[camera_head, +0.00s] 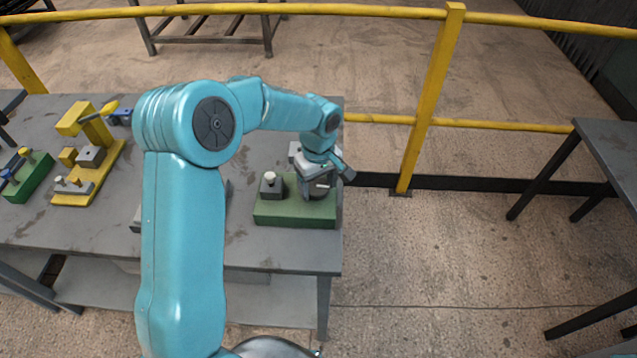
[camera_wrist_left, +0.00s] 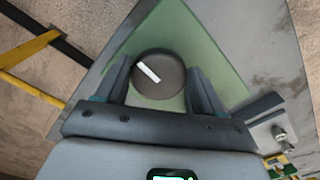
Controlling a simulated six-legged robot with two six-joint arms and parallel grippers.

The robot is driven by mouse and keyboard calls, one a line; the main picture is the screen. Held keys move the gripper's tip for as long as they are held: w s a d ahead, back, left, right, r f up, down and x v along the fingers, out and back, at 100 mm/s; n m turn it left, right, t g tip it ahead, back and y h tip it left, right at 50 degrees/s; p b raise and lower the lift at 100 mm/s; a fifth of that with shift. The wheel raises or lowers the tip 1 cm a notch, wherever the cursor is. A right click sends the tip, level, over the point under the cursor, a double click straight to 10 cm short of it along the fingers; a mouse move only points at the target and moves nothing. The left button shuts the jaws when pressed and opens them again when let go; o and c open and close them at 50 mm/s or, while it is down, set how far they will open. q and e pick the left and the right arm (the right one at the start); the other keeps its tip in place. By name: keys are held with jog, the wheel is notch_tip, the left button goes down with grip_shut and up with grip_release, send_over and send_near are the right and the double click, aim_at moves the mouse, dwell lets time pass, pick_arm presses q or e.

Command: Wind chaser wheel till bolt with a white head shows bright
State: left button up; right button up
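The chaser wheel (camera_wrist_left: 158,88) is a dark round knob with a white bar mark slanting down to the right in the left wrist view. It stands on a green base (camera_head: 290,218) at the table's right end. My left gripper (camera_wrist_left: 158,70) points down over it, one finger on each side. The fingers look very close to its rim; I cannot tell if they touch. In the head view the gripper (camera_head: 318,186) partly hides the wheel. The bolt with a white head (camera_head: 270,176) stands on a grey block on the base, left of the wheel. My right gripper is not in view.
A yellow fixture (camera_head: 88,180) and another green fixture (camera_head: 30,182) stand further left on the grey table (camera_head: 285,255). A yellow railing (camera_head: 430,110) runs behind the table. Another table (camera_head: 612,150) stands at the right, with open floor between.

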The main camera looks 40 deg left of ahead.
pick_arm(q)
jog(key=shift+m, duration=0.3)
jog(key=shift+f+m+b, duration=0.1)
jog(key=shift+m+b, duration=0.5)
jog(key=shift+m, duration=0.5)
jog(key=m, duration=0.2)
jog(key=shift+s+a+m+b, duration=0.1)
jog(key=shift+a+m+b, duration=0.05)
jog(key=shift+m+b, duration=0.2)
jog(key=m, duration=0.3)
jog(key=shift+a+m, duration=0.1)
jog(key=shift+m, duration=0.15)
jog(key=m, duration=0.3)
jog(key=shift+s+a+m+b, duration=0.1)
jog(key=shift+m+b, duration=0.2)
jog(key=m, duration=0.5)
jog(key=shift+a, duration=0.15)
jog(key=shift+a+m+p, duration=0.1)
jog(key=shift+m+p, duration=0.3)
jog(key=shift+m, duration=2.1)
